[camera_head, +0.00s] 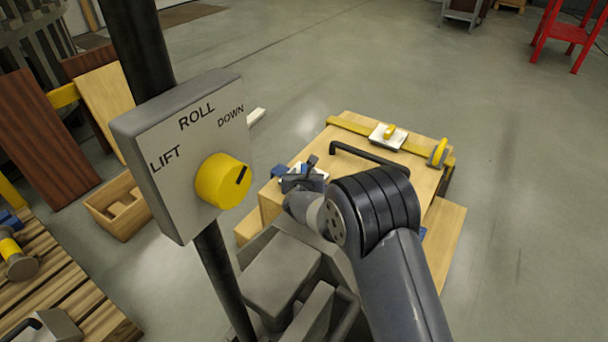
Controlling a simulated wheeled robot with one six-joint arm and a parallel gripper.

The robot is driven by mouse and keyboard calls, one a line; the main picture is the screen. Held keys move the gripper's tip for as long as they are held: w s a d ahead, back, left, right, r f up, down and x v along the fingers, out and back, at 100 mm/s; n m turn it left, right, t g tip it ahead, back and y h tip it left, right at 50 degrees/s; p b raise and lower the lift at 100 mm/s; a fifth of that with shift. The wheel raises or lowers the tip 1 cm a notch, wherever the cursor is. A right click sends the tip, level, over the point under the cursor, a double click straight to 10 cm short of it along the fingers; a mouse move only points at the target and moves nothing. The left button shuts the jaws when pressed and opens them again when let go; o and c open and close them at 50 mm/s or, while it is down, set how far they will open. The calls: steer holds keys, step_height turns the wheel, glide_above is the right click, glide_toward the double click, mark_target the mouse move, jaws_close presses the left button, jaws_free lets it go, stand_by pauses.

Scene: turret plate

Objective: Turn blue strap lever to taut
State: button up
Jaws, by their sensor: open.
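A wooden crate or box (352,122) stands on the floor beyond my arm, with a black handle (368,155) on its top. Blue strap parts (280,171) show at its left edge, beside my gripper (308,168). Another small blue piece (422,234) shows right of my arm. My arm covers most of the blue strap between them. The blue strap's lever is not clearly distinguishable; it is small and partly behind my gripper. My gripper is open, low over the crate's left edge. I cannot tell whether it touches the blue parts.
A yellow strap (350,125) with a white plate (386,138) and yellow lever crosses the crate's far side. A grey panel marked LIFT, ROLL, DOWN (172,185) with a yellow knob (222,181) stands close on the left. The floor right of the crate is clear.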

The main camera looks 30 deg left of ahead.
jaws_close()
stand_by(0.3)
